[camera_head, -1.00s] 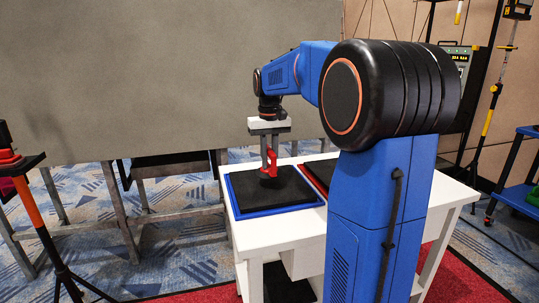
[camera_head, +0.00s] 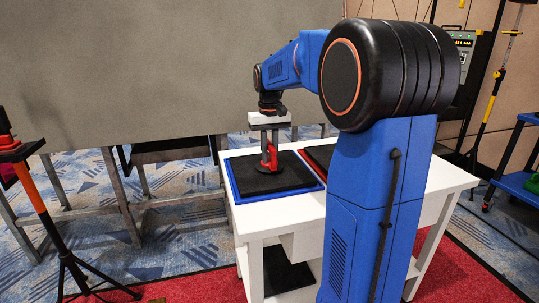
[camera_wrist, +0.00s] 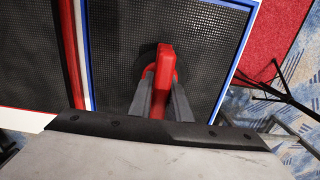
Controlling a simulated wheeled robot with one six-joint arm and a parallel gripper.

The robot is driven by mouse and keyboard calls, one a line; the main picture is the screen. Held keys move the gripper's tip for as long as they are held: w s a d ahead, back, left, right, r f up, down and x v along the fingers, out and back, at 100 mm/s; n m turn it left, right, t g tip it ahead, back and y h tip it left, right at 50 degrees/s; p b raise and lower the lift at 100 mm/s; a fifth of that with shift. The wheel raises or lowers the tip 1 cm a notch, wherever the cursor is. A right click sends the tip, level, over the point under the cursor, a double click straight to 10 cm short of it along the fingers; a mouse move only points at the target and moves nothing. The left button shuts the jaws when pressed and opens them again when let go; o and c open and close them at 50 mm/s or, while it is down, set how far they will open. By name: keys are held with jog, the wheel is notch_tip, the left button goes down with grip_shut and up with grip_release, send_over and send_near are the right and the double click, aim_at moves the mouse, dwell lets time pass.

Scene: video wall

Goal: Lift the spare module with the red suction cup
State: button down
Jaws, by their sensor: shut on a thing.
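My gripper (camera_head: 268,148) is shut on the handle of the red suction cup (camera_head: 271,156), pointing down. In the wrist view the red handle (camera_wrist: 164,68) stands between the two grey fingers, with part of the round red base showing beside them. The spare module (camera_head: 292,180) is a flat black mesh panel lying in a blue-edged tray (camera_head: 240,199) on the white table.
A red-edged tray (camera_head: 316,163) with a black panel lies to the right on the white table (camera_head: 445,180), partly behind my arm. A large grey panel wall (camera_head: 150,70) on a metal frame stands behind. A tripod stand (camera_head: 45,215) is at left, a blue cart (camera_head: 520,182) at right.

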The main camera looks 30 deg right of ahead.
aim_at(269, 144)
jog(key=shift+f, duration=0.35)
dwell(0.9)
jog(key=shift+r, duration=0.8)
dwell(1.2)
jog(key=shift+r, duration=3.35)
